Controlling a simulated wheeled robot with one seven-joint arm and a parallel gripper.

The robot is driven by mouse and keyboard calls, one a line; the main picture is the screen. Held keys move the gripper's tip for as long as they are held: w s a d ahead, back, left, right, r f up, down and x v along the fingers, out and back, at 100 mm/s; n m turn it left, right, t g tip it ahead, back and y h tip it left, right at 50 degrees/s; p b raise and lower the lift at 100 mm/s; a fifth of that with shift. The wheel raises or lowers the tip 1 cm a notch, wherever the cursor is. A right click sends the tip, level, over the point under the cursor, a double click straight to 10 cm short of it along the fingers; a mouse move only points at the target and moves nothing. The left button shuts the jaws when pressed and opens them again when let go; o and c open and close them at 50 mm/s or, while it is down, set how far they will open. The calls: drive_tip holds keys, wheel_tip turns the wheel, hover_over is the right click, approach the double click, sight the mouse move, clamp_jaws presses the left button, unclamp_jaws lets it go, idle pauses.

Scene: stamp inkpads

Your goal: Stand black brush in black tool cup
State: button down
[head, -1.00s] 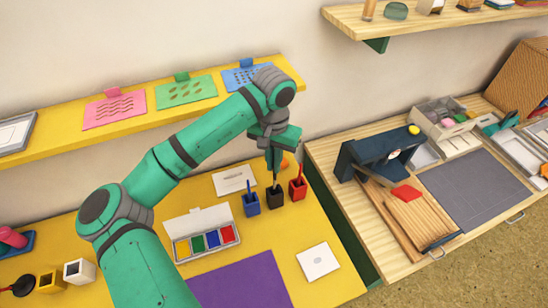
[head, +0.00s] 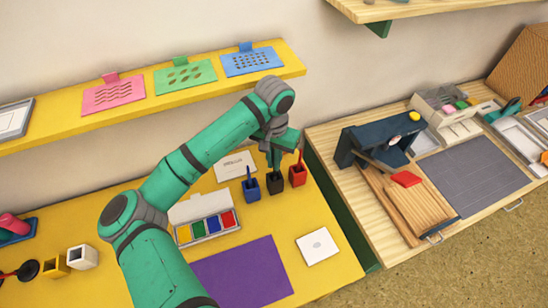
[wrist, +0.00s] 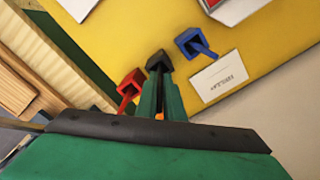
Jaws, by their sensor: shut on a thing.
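The black tool cup (head: 275,186) stands on the yellow table between the blue cup and the red cup. It also shows in the wrist view (wrist: 159,60), straight beyond my fingertips. My gripper (head: 274,164) is just above the black cup, pointing down. In the wrist view its green fingers (wrist: 161,90) are shut on the thin dark black brush (wrist: 160,78), which is mostly hidden between them. The brush's lower end lines up with the black cup's mouth. I cannot tell how deep it sits inside.
The blue cup (head: 251,191) and red cup (head: 297,177), each with a tool, stand close on either side. A white card (head: 235,165) lies behind the blue cup. A paint box (head: 206,224) and a purple mat (head: 241,270) lie in front.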

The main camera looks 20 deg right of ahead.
drive_tip(key=shift+w+f, duration=0.1)
drive_tip(key=shift+f, duration=0.1)
drive_tip(key=shift+d, duration=0.15)
drive_tip(key=c, duration=1.9)
unclamp_jaws()
drive_tip(key=shift+o, duration=0.5)
drive_tip(key=shift+a, duration=0.2)
drive_tip(key=shift+r, duration=0.1)
wheel_tip(320, 180, up, 11)
drive_tip(key=shift+f, duration=0.2)
